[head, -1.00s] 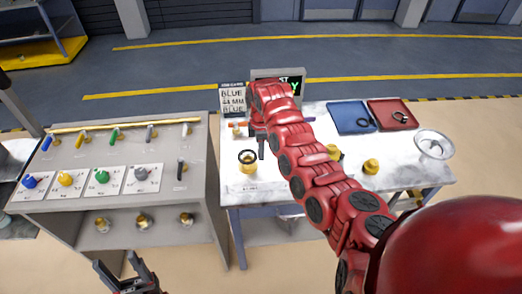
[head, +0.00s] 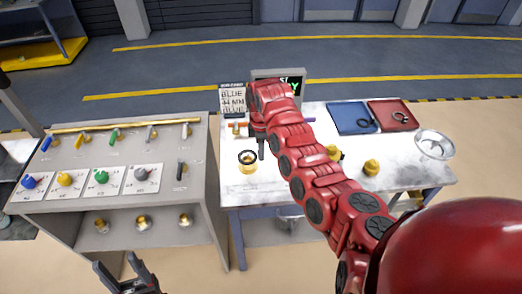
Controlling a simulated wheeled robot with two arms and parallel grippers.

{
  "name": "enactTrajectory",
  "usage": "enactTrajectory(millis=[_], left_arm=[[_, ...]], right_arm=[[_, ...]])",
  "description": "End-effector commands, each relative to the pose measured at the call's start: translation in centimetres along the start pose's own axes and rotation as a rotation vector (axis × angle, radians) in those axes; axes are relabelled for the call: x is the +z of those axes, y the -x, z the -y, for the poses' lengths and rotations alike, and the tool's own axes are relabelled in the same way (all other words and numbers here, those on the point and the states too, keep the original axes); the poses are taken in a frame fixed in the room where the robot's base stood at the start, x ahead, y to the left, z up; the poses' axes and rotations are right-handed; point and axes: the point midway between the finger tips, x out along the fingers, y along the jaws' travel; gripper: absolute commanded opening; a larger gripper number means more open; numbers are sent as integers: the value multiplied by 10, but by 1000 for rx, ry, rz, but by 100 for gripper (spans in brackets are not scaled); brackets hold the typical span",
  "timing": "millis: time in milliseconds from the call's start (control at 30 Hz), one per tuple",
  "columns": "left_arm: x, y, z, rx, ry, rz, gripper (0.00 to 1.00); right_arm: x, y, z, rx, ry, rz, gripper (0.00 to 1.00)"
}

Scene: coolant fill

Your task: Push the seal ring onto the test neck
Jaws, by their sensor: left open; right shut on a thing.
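The test neck (head: 248,168) is a short brass-yellow fitting standing at the left of the white table. The dark seal ring (head: 247,155) shows at the top of the neck; whether it is fully seated or only resting there is too small to tell. My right gripper (head: 261,152) reaches down at the ring's right edge, shut on the ring; its fingertips are small and partly hidden by my red arm. My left gripper (head: 128,275) is open and empty at the bottom left, in front of the grey bench and away from the table.
A blue tray (head: 346,113) with a dark ring and a red tray (head: 385,109) with rings lie at the table's back right. A round clear dish (head: 434,144) is at the right. Brass fittings (head: 371,168) stand mid-table. A grey valve bench (head: 205,150) stands left.

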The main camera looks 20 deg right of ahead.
Motion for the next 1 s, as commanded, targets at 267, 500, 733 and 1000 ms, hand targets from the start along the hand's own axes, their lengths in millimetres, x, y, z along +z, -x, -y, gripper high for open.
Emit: enactTrajectory(millis=[267, 500, 733, 1000], left_arm=[[1, 4, 0, 0, 0, 0, 59], [1, 7, 0, 0, 0, 0, 59], [2, 9, 0, 0, 0, 0, 59], [2, 12, -1, 0, 0, 0, 59]], right_arm=[[0, -7, 0, 0, 0, 0, 0], [0, -13, 0, 1, 0, 0, 0], [0, -19, 0, 1, 0, 0, 0], [0, -26, 0, 0, 0, 0, 0]])
